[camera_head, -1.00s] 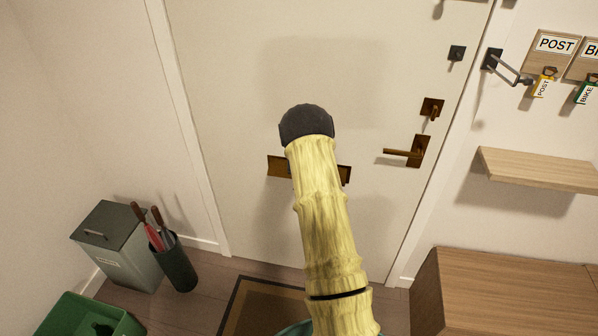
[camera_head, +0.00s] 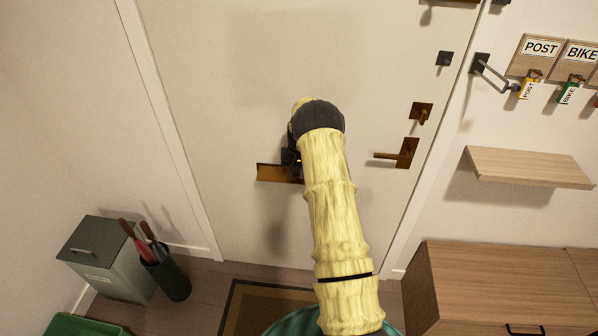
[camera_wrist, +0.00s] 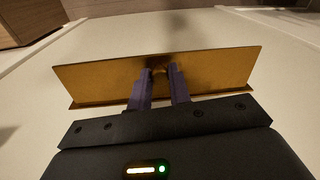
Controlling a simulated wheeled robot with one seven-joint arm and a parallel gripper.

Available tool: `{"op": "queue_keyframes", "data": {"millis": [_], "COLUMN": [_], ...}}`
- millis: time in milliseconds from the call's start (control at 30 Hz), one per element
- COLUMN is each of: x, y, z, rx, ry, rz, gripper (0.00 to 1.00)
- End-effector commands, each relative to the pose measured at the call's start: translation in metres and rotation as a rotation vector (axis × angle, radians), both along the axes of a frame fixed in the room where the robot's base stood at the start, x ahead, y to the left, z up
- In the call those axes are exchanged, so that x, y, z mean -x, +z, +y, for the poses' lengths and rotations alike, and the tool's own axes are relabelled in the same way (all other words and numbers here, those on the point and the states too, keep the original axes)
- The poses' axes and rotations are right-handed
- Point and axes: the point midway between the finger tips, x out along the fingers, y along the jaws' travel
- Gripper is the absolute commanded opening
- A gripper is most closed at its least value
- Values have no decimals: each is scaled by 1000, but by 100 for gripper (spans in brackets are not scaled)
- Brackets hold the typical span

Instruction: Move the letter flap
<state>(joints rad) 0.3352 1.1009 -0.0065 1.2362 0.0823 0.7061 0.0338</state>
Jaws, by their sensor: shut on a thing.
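The brass letter flap (camera_head: 272,173) is on the white door, left of my arm in the head view. In the wrist view the flap (camera_wrist: 105,82) is a wide brass plate, standing out from the door along one edge. My gripper (camera_wrist: 162,80) has its two dark fingers at the middle of the flap's edge, shut on a small part there. The exact grip is partly hidden by the fingers. In the head view my arm hides the flap's right part and most of my gripper (camera_head: 296,170).
The door handle (camera_head: 398,155) and a lock (camera_head: 421,112) are to the right. A wooden shelf (camera_head: 530,166) and labelled key hooks (camera_head: 540,50) are on the right wall. A grey bin (camera_head: 105,258) and umbrella holder (camera_head: 168,275) stand at the lower left. A doormat (camera_head: 255,308) lies below.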

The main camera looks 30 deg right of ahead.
Motion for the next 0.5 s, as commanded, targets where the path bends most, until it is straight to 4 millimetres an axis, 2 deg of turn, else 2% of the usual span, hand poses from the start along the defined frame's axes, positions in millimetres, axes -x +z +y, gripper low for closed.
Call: {"op": "queue_keyframes", "data": {"millis": [167, 200, 267, 500], "x": [-1, -1, -1, 0], "y": [1, 1, 1, 0], "z": [-1, -1, -1, -1], "rx": [6, 5, 5, 3], "ry": [1, 1, 1, 0], "rz": [-5, -6, -5, -3], "gripper": [0, 27, 39, 41]}}
